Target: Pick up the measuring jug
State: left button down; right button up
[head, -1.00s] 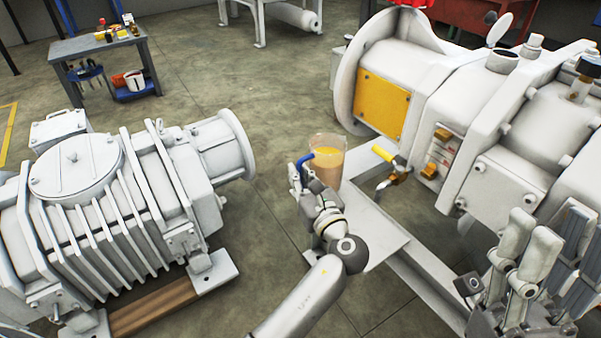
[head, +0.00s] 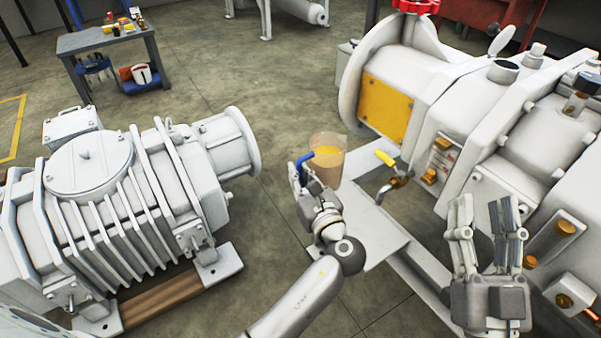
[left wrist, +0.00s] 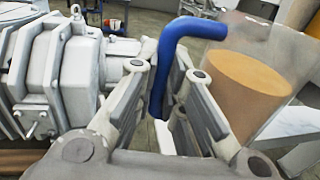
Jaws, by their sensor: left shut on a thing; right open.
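The measuring jug (head: 329,165) is clear, with a blue handle (head: 304,159) and orange-brown liquid inside. It is above or at the pale metal plate of the pump's frame; I cannot tell if it touches. My left gripper (head: 301,172) is shut on the blue handle. In the left wrist view the handle (left wrist: 163,75) passes between the fingers, and the jug body (left wrist: 250,85) is to the right. My right gripper (head: 483,208) is open and empty, fingers up, in front of the large pump at the right.
A large pale pump (head: 440,90) with a yellow panel and a yellow-handled tap (head: 385,158) stands right of the jug. Another ribbed pump (head: 120,190) stands at left on a wooden-beamed base. A tool table (head: 100,40) is at the back left. Open floor lies between.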

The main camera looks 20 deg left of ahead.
notch_tip(320, 180, down, 16)
jog(key=d+g+h+p, duration=0.2)
jog(key=g+h+p, duration=0.15)
jog(key=g, duration=0.65)
jog(key=s+d+f+g+h+p, duration=0.1)
jog(key=s+d+f+g+p, duration=0.15)
jog(key=s, duration=0.25)
jog(key=s+d+f+m+g+h+p, duration=0.1)
jog(key=s+f+g, duration=0.2)
jog(key=s+g, duration=0.15)
jog(key=s+d+f+g+h+p, duration=0.1)
jog(key=s+d+f+g, duration=0.15)
jog(key=s, duration=0.25)
pick_arm(q)
jog(key=s+a+r+p, duration=0.4)
jog(key=s+r+p, duration=0.3)
jog(key=s, duration=0.4)
jog(key=shift+r, duration=0.2)
pick_arm(e)
notch_tip(320, 180, down, 19)
jog(key=s+g, duration=0.1)
jog(key=shift+s+a+f, duration=0.15)
jog(key=shift+s+a, duration=0.15)
jog(key=shift+s, duration=0.1)
pick_arm(q)
jog(key=shift+a, duration=0.1)
pick_arm(e)
jog(key=shift+y, duration=0.25)
